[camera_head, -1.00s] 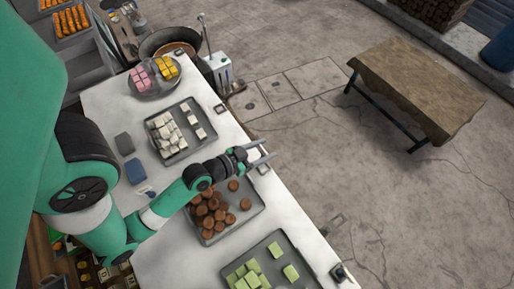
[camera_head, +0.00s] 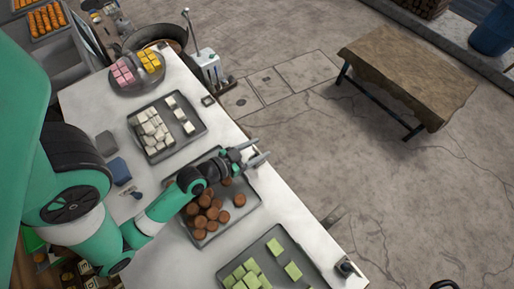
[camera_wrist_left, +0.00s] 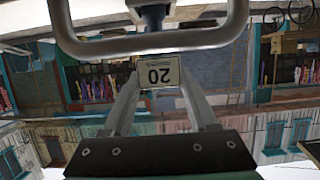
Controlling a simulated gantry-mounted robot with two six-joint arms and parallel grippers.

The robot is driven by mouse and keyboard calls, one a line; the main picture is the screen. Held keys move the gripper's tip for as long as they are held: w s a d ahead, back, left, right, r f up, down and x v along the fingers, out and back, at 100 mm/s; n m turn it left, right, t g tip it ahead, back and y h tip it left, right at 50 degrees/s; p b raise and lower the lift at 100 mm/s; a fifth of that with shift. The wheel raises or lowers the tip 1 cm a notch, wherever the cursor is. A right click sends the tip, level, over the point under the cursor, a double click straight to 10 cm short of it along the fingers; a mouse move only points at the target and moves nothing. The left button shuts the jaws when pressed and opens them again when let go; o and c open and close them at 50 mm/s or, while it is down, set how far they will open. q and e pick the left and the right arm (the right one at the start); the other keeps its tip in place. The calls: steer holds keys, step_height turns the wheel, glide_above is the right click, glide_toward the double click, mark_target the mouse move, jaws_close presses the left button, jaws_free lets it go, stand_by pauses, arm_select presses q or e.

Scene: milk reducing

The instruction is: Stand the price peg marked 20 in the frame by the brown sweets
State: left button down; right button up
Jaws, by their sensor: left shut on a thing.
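The peg marked 20 (camera_wrist_left: 160,72) shows in the left wrist view as a small pale card with black digits, upside down in the picture. It sits between the two grey fingers of my left gripper, which is shut on it. In the head view my left gripper (camera_head: 259,158) reaches over the far edge of the counter, beside the grey tray (camera_head: 233,219) of brown sweets (camera_head: 210,203). The peg is too small to make out there. The frame by the brown sweets cannot be made out clearly near the gripper. My right gripper is out of view.
A tray of white sweets (camera_head: 153,132) and a tray of green sweets (camera_head: 250,272) lie on either side along the white counter (camera_head: 150,262). A grey metal loop (camera_wrist_left: 150,45) crosses the top of the wrist view. Open floor lies beyond the counter.

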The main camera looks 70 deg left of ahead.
arm_select(q)
steer(key=shift+f, duration=0.25)
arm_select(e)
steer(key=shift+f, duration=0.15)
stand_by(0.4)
arm_select(q)
steer(key=shift+c, duration=0.5)
jaws_free()
